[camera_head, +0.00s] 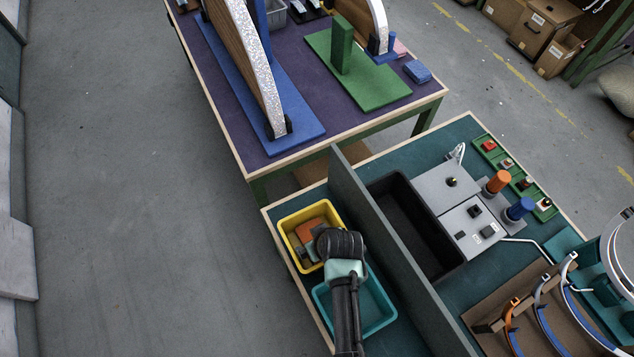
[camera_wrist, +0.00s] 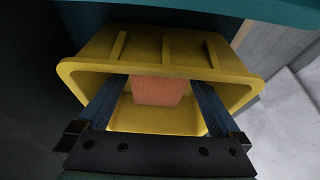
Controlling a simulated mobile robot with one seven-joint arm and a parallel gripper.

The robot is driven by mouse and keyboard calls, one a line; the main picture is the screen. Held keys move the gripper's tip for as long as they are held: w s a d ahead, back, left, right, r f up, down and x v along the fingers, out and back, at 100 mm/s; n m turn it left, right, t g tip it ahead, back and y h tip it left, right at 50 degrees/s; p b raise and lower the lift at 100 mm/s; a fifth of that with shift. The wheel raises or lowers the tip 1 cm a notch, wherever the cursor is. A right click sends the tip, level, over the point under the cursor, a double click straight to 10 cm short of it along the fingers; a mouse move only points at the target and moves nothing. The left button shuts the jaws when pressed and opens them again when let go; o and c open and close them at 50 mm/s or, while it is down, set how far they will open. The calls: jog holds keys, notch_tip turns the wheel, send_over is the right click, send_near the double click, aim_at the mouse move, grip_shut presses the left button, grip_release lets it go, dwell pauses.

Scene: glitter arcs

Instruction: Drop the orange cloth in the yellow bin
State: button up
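The yellow bin (camera_head: 286,222) stands at the left end of the teal-topped bench, and its ribbed wall and rim fill the middle of the wrist view (camera_wrist: 90,62). The orange cloth (camera_head: 308,230) shows within the bin's outline as a folded, block-like piece. My wrist hides the bin's right side in the head view. Whether the cloth touches the bin floor is not clear.
A teal bin (camera_head: 378,312) sits beside the yellow one, under my arm. A grey upright divider (camera_head: 375,225) runs close to the right of both bins. Beyond it is a black tray (camera_head: 415,225). A purple-topped table (camera_head: 230,95) stands behind. Open floor lies left.

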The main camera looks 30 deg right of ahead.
jog(key=shift+r, duration=0.2)
jog(key=p+v, duration=0.1)
jog(key=v, duration=1.1)
jog(key=shift+w, duration=0.1)
